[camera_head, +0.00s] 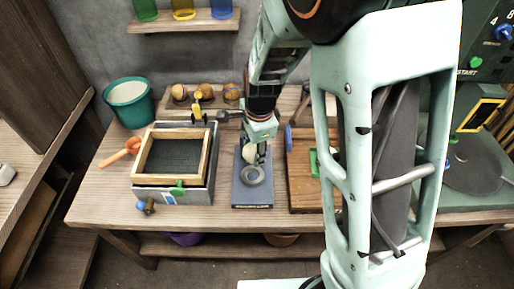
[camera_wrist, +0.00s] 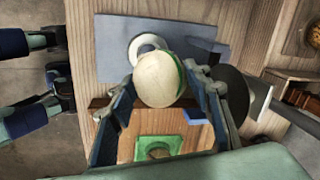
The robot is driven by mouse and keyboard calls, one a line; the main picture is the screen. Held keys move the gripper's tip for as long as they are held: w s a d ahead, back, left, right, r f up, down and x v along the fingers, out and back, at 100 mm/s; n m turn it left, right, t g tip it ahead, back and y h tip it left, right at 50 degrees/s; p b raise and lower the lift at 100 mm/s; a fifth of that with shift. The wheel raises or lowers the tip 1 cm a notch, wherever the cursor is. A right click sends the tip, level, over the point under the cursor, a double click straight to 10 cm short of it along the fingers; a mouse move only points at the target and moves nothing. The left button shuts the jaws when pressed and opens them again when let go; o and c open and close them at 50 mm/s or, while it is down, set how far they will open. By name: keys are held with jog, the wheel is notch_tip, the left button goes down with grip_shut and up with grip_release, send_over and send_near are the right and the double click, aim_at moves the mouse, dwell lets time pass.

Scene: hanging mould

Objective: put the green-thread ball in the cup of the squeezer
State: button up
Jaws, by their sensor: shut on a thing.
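The green-thread ball (camera_wrist: 157,80) is pale cream with a green thread along its right side in the wrist view. My gripper (camera_wrist: 161,84) is shut on it, one finger on each side. The squeezer (camera_wrist: 108,40) has a flat blue-grey base with a pale ring-shaped cup (camera_wrist: 142,46). The ball hides the cup's near right part in the wrist view. In the head view my gripper (camera_head: 257,150) points down over the squeezer (camera_head: 252,197), with the pale ball (camera_head: 249,155) just behind the cup (camera_head: 253,176). I cannot tell whether the ball touches the cup.
A wooden frame (camera_head: 140,158) on a grey box stands left of the squeezer. A wooden board (camera_head: 303,197) with a green piece lies to the right. Behind are several brown balls (camera_head: 205,90) on a rack and a teal bucket (camera_head: 128,101). My arm hides the table's right part.

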jog(key=shift+a+f, duration=0.1)
jog(key=shift+a, duration=0.1)
jog(key=shift+f, duration=0.15)
notch_tip(320, 180, down, 5)
jog(key=b, duration=0.5)
jog(key=shift+f+b, duration=1)
jog(key=shift+f, duration=0.5)
jog(key=shift+f, duration=0.15)
jog(key=o, duration=1.3)
